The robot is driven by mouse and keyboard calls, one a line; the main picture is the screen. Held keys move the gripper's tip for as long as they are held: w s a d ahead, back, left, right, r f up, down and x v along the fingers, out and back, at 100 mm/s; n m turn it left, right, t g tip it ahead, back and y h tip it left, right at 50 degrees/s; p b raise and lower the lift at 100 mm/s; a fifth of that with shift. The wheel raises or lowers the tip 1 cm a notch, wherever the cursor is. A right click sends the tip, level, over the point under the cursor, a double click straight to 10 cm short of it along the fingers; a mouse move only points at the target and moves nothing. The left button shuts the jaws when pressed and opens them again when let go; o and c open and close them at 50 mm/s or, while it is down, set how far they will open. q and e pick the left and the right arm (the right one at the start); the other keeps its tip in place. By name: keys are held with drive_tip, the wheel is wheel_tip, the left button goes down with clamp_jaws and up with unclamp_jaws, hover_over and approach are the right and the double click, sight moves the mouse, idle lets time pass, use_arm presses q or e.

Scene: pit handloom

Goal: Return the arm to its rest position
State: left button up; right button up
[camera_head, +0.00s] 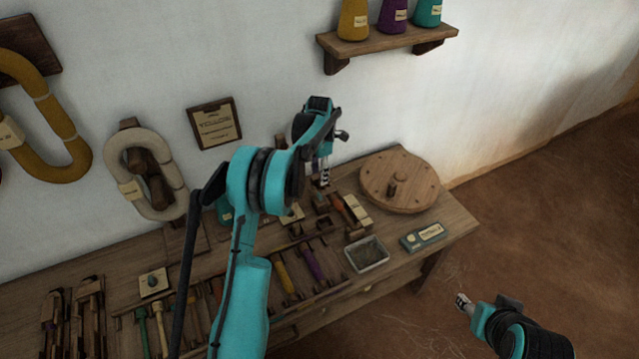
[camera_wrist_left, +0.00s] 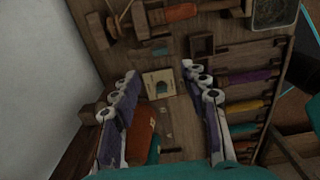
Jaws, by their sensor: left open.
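My left arm, teal and black, reaches up over the workbench (camera_head: 205,265) in the head view. Its gripper (camera_head: 325,178) points down above the back of the bench, near the wall. In the left wrist view the left gripper (camera_wrist_left: 158,72) has its two fingers wide apart, with nothing between them. A small pale square plate (camera_wrist_left: 160,83) lies on the bench below that gap. My right gripper (camera_head: 463,302) is at the lower right, over the brown floor and clear of the bench. Its fingers are too small to read.
A round wooden disc (camera_head: 400,180), a metal tray (camera_head: 367,254) and a teal box (camera_head: 423,236) lie on the right of the bench. Coloured-handled tools line the front. A wall shelf (camera_head: 385,42) holds bottles. Yarn hanks (camera_head: 145,170) hang left. Floor at right is free.

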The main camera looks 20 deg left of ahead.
use_arm(q)
drive_tip(key=shift+r, duration=0.95)
drive_tip(key=s+d+r+m+t, duration=0.2)
drive_tip(key=s+d+r+m, duration=0.2)
drive_tip(key=s+r+m, duration=0.3)
drive_tip(key=s+d+r+m+t, duration=0.1)
drive_tip(key=s+d+r+m, duration=0.3)
drive_tip(key=s+r+m, duration=0.3)
drive_tip(key=s+d+f+m+t, duration=0.1)
drive_tip(key=s+d+m+t, duration=0.1)
drive_tip(key=s+m, duration=0.5)
drive_tip(key=s+d+f+m+t, duration=0.1)
drive_tip(key=s+d+m+t, duration=0.1)
drive_tip(key=s+m, duration=0.5)
drive_tip(key=s+d, duration=0.1)
drive_tip(key=s, duration=0.4)
drive_tip(key=shift+s+d+f, duration=0.15)
drive_tip(key=shift+s+f, duration=0.1)
drive_tip(key=shift+f, duration=0.15)
